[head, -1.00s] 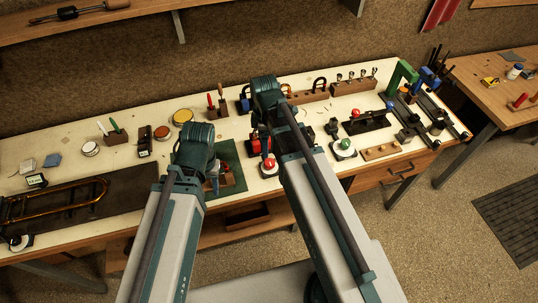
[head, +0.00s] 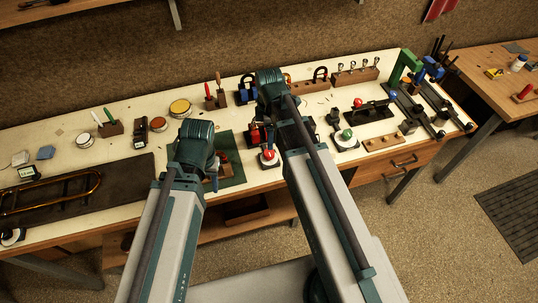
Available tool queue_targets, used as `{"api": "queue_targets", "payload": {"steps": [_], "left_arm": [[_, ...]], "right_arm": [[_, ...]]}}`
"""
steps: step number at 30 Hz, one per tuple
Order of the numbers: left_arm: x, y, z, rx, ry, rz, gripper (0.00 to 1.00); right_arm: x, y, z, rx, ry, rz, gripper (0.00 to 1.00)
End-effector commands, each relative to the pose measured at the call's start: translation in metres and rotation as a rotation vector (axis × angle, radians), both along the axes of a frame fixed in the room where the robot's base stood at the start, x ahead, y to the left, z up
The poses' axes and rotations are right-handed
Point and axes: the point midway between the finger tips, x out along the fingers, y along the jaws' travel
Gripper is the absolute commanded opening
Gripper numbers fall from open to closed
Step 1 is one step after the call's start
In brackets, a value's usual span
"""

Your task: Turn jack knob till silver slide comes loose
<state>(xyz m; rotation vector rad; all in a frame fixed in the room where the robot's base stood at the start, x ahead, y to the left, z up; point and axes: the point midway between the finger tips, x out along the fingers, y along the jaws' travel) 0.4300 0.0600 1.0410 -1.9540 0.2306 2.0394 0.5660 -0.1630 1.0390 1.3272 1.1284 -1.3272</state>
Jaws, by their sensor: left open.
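A green mat (head: 238,173) lies at the bench's front middle. On it are a small red-topped part (head: 223,157) and brown and blue pieces, mostly covered by my left arm; I cannot tell whether these are the jack knob and silver slide.

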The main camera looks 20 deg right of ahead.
Motion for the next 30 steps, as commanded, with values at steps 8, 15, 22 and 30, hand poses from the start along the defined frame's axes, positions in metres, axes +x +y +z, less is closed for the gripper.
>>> {"api": "queue_targets", "payload": {"steps": [8, 15, 22, 30], "left_arm": [[0.0, 0.0, -0.048, 0.0, 0.0, 0.0, 0.5], [0.0, 0.0, -0.079, 0.0, 0.0, 0.002, 0.5], [0.0, 0.0, -0.088, 0.0, 0.0, 0.002, 0.5], [0.0, 0.0, -0.087, 0.0, 0.0, 0.002, 0.5]], "right_arm": [[0.0, 0.0, -0.049, 0.0, 0.0, 0.0, 0.79], [0.0, 0.0, -0.08, 0.0, 0.0, 0.0, 0.79], [0.0, 0.0, -0.088, 0.0, 0.0, 0.0, 0.79], [0.0, 0.0, -0.087, 0.0, 0.0, 0.0, 0.72]]}}
